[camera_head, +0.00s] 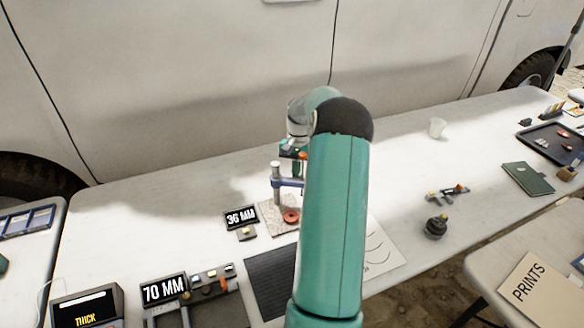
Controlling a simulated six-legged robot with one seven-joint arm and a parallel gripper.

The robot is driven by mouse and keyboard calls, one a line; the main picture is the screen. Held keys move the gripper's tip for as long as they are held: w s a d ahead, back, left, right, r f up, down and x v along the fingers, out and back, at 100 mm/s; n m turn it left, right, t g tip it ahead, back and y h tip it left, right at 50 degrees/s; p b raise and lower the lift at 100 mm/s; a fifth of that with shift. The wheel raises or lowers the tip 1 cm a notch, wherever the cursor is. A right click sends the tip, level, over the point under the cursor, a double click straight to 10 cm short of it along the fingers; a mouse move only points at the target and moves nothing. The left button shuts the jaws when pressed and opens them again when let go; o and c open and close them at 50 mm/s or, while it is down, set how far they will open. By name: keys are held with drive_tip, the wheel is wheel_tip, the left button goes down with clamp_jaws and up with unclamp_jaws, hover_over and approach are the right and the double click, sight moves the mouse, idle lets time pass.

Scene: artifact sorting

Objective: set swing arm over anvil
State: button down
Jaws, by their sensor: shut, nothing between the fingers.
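A measuring stand with a grey post and a blue swing arm (288,182) stands on a speckled stone base (270,212) in the middle of the table. The swing arm reaches right from the post, and its far end is hidden behind my teal arm. A red round piece (291,216), perhaps the anvil, sits on the base below the swing arm. My gripper (291,155) is small and partly hidden by my arm. It is just above the top of the stand, shut and empty; I cannot tell whether it touches the swing arm.
A "36 MM" display (241,217) stands left of the base, and a "70 MM" display (165,290) is nearer the front. A dark mat (268,280) and a paper sheet (383,250) lie in front. A van is behind the table.

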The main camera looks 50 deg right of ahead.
sight(296, 182)
drive_tip(key=m, duration=0.1)
drive_tip(key=s+a+m, duration=0.1)
drive_tip(key=shift+s+a+m+t, duration=0.1)
drive_tip(key=shift+s+m+t, duration=0.1)
drive_tip(key=shift+m+t, duration=0.15)
drive_tip(key=a+m, duration=0.1)
drive_tip(key=m, duration=0.1)
drive_tip(key=s+m, duration=0.1)
drive_tip(key=shift+a+m+t, duration=0.35)
drive_tip(key=shift+a, duration=0.05)
drive_tip(key=shift+s+a+m+t, duration=0.1)
drive_tip(key=shift+a+m+t, duration=0.15)
drive_tip(key=shift+a+m, duration=0.45)
drive_tip(key=shift+s+a+m+t, duration=0.2)
drive_tip(key=shift+a+m, duration=0.15)
drive_tip(key=shift+m, duration=0.75)
drive_tip(key=shift+s+a+m+t, duration=0.1)
drive_tip(key=shift+a+m+t, duration=0.15)
drive_tip(key=shift+a+m, duration=0.45)
drive_tip(key=shift+d+m, duration=0.15)
drive_tip(key=shift+m, duration=0.15)
